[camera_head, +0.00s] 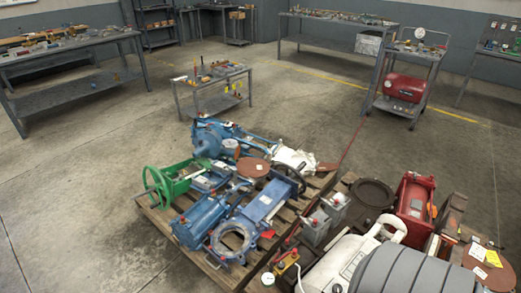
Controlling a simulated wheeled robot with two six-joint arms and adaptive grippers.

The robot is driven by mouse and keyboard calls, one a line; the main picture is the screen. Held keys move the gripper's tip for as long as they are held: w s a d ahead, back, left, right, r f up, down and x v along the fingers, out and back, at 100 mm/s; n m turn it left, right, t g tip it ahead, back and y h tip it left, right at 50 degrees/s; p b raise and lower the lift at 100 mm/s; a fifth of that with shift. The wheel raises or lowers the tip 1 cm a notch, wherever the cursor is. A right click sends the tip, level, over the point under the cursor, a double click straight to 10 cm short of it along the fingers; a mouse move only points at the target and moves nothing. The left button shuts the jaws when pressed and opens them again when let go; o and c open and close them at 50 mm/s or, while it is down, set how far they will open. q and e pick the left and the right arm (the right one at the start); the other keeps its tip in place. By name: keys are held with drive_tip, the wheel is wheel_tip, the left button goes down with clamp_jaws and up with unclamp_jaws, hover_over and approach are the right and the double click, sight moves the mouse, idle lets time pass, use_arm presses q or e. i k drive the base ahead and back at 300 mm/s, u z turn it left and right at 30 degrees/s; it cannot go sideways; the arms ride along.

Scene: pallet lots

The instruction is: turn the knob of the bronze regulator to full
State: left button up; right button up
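I cannot make out the bronze regulator for certain. A small yellow-brown fitting (286,262) with red parts sits at the near left edge of the right-hand pallet lot. A round pale dial with a green rim (268,278) is just below it. Whether these belong to a regulator, and how any knob is set, is too small to tell. Neither my left nor my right gripper shows in the head view.
A wooden pallet (212,262) bears blue valves, a green handwheel valve (165,185) and brown discs. The right-hand lot holds a red housing (414,205) and a grey ribbed cylinder (400,272). Workbenches and a cart (409,70) stand behind. Floor at left is clear.

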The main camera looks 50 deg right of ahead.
sight(281, 265)
drive_tip(key=i, duration=0.7)
drive_tip(key=z, duration=2.4)
drive_tip(key=i, duration=0.5)
drive_tip(key=z, duration=1.15)
